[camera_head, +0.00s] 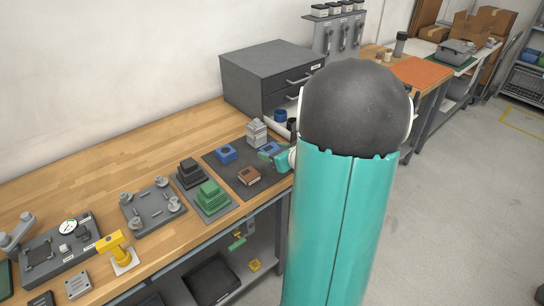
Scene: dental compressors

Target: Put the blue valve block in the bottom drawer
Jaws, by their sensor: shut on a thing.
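A blue block (226,154) sits on the dark mat (221,166) on the bench. A second blue piece (268,148) shows at the tip of my gripper (275,155), over the right part of the mat. My gripper is shut on this piece; its fingers are small and partly hidden. I cannot tell for sure which blue piece is the valve block. The grey drawer cabinet (262,68) stands behind the mat. Its bottom drawer (272,126) seems pulled out, with a blue round item (280,115) in it. My arm hides the drawer's right part.
To the left are a green stepped block (208,195), a dark stepped block (189,173), a grey plate with knobs (152,207) and a yellow tool (115,246).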

